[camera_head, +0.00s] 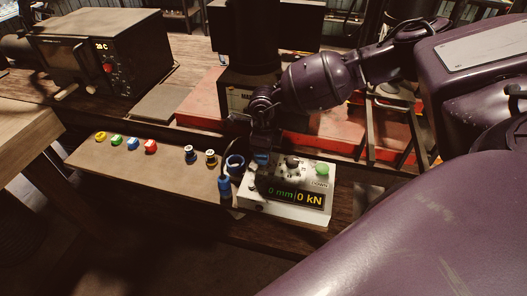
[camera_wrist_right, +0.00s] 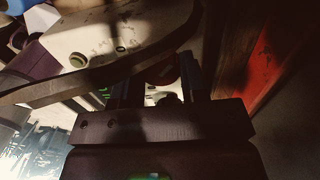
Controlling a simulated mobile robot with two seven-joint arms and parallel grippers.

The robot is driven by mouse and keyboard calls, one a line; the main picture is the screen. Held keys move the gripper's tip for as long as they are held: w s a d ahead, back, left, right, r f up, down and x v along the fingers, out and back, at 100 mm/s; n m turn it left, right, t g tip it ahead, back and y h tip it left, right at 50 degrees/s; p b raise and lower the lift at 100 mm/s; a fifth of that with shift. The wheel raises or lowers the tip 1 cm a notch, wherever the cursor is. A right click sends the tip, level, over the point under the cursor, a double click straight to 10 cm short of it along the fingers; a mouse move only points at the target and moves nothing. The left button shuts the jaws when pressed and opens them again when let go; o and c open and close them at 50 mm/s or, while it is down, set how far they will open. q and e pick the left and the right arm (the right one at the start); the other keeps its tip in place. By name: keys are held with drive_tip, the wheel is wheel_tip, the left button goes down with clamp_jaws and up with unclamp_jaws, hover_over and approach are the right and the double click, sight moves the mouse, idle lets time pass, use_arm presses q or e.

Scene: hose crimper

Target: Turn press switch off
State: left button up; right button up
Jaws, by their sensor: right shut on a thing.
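The press control box (camera_head: 248,208) is pale, with a lit display reading 0 mm and 0 kN. A green button (camera_head: 322,170) and a dark knob (camera_head: 293,162) sit on its top face. My right gripper (camera_head: 262,157) reaches down from above to the box's back left corner. It is shut on a small part there, likely the press switch, which the fingers mostly hide. In the right wrist view the gripper (camera_wrist_right: 163,82) has its two dark fingers around a dim, shadowed part, and the box's pale face (camera_wrist_right: 105,30) lies beyond. My left gripper is not in view.
Several coloured fittings (camera_head: 132,143) line the brown board (camera_head: 165,170). A dark heater-like unit (camera_head: 95,55) is at the back left. The black press (camera_head: 265,30) stands behind on a red base (camera_head: 200,105).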

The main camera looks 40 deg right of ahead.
drive_tip(key=n+b, duration=0.2)
drive_tip(key=n, duration=0.1)
drive_tip(key=shift+f, duration=0.1)
drive_tip(key=n+b, duration=0.1)
drive_tip(key=n, duration=0.2)
drive_tip(key=shift+n+b, duration=0.4)
drive_tip(key=n+b, duration=0.1)
drive_tip(key=n, duration=0.1)
drive_tip(key=shift+n, duration=0.3)
drive_tip(key=n+b, duration=0.2)
drive_tip(key=n, duration=0.1)
drive_tip(key=shift+n+h, duration=0.3)
drive_tip(key=n+b, duration=0.1)
drive_tip(key=n, duration=0.2)
drive_tip(key=shift+a+b, duration=0.1)
drive_tip(key=shift+b, duration=0.25)
drive_tip(key=shift+n+b, duration=0.35)
drive_tip(key=shift+n, duration=0.55)
